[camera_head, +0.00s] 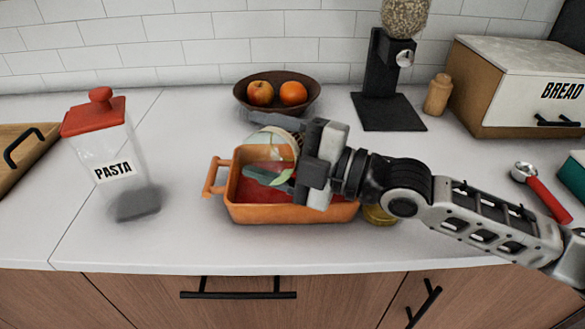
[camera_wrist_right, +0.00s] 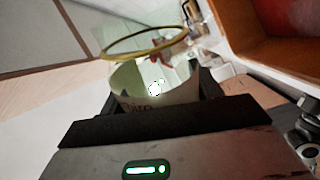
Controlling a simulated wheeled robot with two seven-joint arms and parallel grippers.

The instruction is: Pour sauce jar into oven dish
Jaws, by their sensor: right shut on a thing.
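The sauce jar (camera_head: 271,143) is in my right gripper (camera_head: 267,149), tipped on its side over the oven dish. The gripper is shut on it, one finger above and one below in the head view. In the right wrist view the jar (camera_wrist_right: 150,85) shows a pale label and an open golden rim. The orange oven dish (camera_head: 290,214) stands on the counter with red sauce inside. Its right part is hidden behind my gripper and arm. The dish also shows at the upper right of the wrist view (camera_wrist_right: 285,52). My left gripper is not in view.
A golden lid (camera_head: 380,214) lies right of the dish, partly hidden by my arm. A fruit bowl (camera_head: 277,92) stands behind the dish, and a pasta jar (camera_head: 112,170) stands left. A grinder (camera_head: 388,75), bread box (camera_head: 500,105) and red-handled scoop (camera_head: 541,190) are on the right.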

